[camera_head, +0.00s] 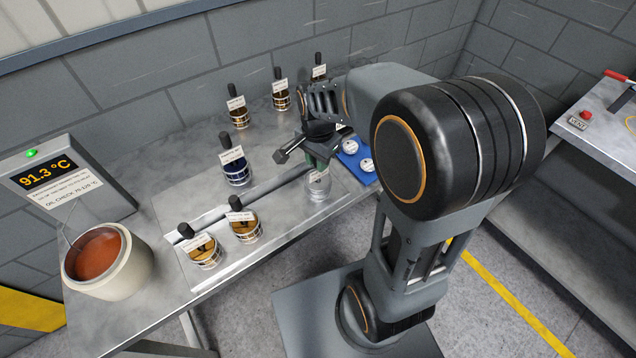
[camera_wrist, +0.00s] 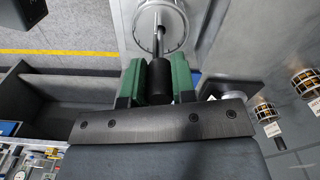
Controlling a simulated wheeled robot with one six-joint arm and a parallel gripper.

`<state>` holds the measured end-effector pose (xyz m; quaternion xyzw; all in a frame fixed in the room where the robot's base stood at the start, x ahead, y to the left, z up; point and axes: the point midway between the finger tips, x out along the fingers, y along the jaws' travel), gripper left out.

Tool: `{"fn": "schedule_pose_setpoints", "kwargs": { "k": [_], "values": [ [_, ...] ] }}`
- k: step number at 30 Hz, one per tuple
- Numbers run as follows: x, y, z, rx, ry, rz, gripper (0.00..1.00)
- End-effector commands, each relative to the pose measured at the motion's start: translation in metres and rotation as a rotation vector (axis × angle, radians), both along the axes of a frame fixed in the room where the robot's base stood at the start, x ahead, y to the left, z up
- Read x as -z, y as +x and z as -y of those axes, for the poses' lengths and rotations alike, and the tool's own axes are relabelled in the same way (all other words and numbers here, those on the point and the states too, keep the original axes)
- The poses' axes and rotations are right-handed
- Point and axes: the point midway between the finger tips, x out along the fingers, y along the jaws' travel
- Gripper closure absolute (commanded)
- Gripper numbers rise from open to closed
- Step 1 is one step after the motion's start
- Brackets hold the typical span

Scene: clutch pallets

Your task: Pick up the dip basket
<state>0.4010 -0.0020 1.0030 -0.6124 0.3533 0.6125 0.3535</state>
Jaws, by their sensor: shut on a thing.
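The dip basket (camera_head: 318,188) is a round, silvery metal basket below my gripper in the head view. In the wrist view the basket (camera_wrist: 143,38) is at the top, with a thin rod rising to a black handle (camera_wrist: 158,88). My gripper (camera_head: 317,160) is shut on this handle. In the wrist view its two green fingers (camera_wrist: 157,72) press the handle from both sides. The handle is mostly hidden by the gripper in the head view. I cannot tell whether the basket touches the bench or hangs just above it.
Several similar labelled baskets with black handles stand on the bench, including a dark blue one (camera_head: 237,175) and an amber one (camera_head: 245,232). A pot of reddish-brown liquid (camera_head: 97,253) stands front left by a 91.3 °C display (camera_head: 62,180). A blue tray (camera_head: 352,163) lies right.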

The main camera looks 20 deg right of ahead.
Motion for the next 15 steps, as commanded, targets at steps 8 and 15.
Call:
{"fn": "schedule_pose_setpoints", "kwargs": {
  "k": [8,15],
  "values": [
    [-0.0002,0.0001,0.0001,0.000,0.000,0.000,1.00],
    [-0.0003,0.0001,0.0001,0.000,0.000,0.000,1.00]
  ]
}}
